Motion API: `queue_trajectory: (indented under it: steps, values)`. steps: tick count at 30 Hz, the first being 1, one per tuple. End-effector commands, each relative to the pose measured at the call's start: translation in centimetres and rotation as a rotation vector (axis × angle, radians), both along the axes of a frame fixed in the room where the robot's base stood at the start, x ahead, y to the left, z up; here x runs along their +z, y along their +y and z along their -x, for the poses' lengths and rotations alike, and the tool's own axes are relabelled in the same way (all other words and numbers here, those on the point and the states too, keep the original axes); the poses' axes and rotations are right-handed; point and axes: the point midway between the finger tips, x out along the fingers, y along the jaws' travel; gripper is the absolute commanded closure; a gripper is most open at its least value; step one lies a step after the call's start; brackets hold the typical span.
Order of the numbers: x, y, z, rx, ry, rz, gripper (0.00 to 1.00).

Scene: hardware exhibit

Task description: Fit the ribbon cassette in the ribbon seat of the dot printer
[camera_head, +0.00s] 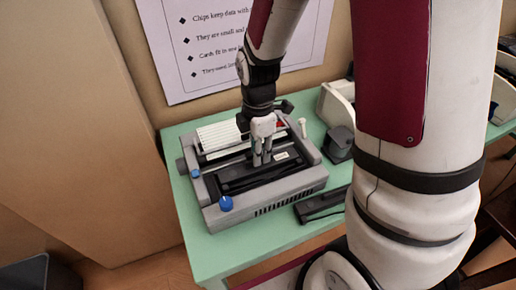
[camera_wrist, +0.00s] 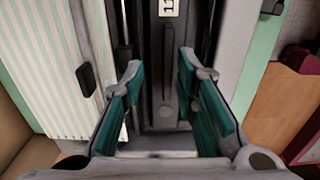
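The dot printer (camera_head: 226,217) is a grey box with blue knobs, a striped white paper area and a long dark recess. A long dark piece with a small white label (camera_head: 282,157), seemingly the ribbon cassette, lies across the recess. In the wrist view its raised grey fin (camera_wrist: 168,100) stands between my fingers. I cannot tell whether it sits fully down. My gripper (camera_head: 262,158) points down over the middle of the printer. In the wrist view my gripper (camera_wrist: 160,64) has its teal-padded fingers apart, with gaps visible beside the fin. The fingers partly hide the recess.
A long black object (camera_head: 322,204) lies on the green table (camera_head: 215,252) right of the printer. A dark grey device (camera_head: 339,143) and a cream-sided holder (camera_head: 336,106) stand behind it. A poster (camera_head: 225,45) hangs on the wall behind. The table's front left strip is clear.

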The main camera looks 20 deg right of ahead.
Motion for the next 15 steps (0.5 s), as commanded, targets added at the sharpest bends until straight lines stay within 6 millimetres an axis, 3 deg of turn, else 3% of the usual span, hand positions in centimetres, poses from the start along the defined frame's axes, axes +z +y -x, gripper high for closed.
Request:
queue_trajectory:
  steps: [8,15]
  values:
    - [0.2,0.0,0.0,0.0,-0.001,0.0,0.72]
    - [3.2,0.0,-0.1,-0.001,-0.006,-0.001,0.72]
